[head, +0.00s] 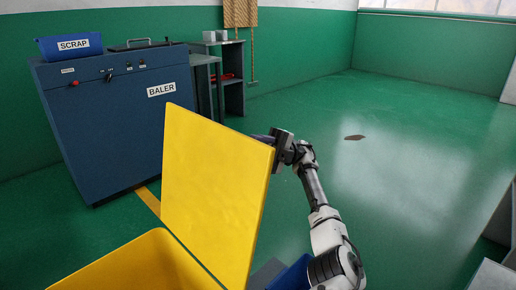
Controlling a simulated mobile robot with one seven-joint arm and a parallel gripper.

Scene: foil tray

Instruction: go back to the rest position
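My gripper (277,143) is at the upper right edge of a flat yellow panel (215,190). The panel stands upright and slightly tilted above an open yellow bin (135,262), and it looks like the bin's lid. Part of my gripper is behind the panel's edge, so its fingertips are hidden. I cannot tell whether it touches or grips the panel. My arm reaches up from the lower right. Only the upper part of the bin shows, and the panel's lower edge is cut off by the frame. No foil tray is visible.
A blue baler (120,125) stands at the left with a blue scrap bin (70,46) on top. A grey shelf unit (233,80) is beside it. A blue object (291,275) is low beside my arm. The green floor right of my arm is mostly clear, with a dark patch (354,137).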

